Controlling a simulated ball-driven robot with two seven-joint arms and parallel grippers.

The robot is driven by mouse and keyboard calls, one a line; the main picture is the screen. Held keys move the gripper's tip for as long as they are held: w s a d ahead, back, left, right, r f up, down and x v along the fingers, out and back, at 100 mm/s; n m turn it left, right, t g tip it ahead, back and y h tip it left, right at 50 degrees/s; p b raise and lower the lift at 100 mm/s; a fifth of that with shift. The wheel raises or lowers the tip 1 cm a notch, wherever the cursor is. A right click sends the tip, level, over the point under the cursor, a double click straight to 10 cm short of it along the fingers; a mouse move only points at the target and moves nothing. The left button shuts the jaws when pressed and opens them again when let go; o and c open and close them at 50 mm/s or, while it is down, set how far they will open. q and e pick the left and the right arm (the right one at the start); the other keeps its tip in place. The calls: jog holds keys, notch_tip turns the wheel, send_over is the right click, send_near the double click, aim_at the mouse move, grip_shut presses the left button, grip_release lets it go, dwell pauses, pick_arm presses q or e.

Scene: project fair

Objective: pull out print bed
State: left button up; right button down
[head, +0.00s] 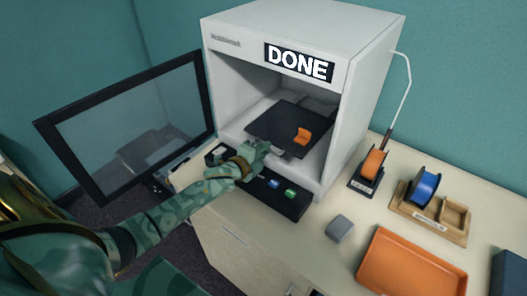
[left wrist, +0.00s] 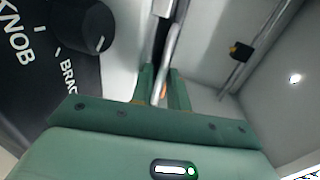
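The 3D printer (head: 232,50) is a white box with an open front and a "DONE" sign on top. Its dark print bed (head: 282,122) lies inside, with a small orange printed part (head: 302,136) on it. My left gripper (head: 268,150) reaches in at the bed's front edge, by a light handle (head: 290,151). In the left wrist view its two green fingers (left wrist: 162,88) stand apart, with a grey metal bar (left wrist: 170,50) running between them. A gap shows beside the bar; contact is unclear. My right gripper is not in view.
The printer's glass door (head: 135,120) stands swung open to the left. A black control panel (head: 290,203) with a knob (left wrist: 84,27) is below the opening. A grey block (head: 340,228), orange tray (head: 410,268), blue spool (head: 425,188) and orange spool (head: 374,163) stand right.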

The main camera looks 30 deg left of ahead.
pick_arm(q)
grip_shut()
jog(key=shift+s+p, duration=0.35)
jog(key=shift+s, duration=0.25)
jog(key=f+p+v, duration=0.2)
jog(key=v, duration=0.7)
jog(key=f+p+v, duration=0.1)
jog(key=p+v, duration=0.1)
jog(key=v, duration=0.7)
jog(key=shift+s+a+f+p, duration=0.2)
jog(key=shift+s+f+p, duration=0.15)
jog(key=shift+s, duration=0.25)
grip_release()
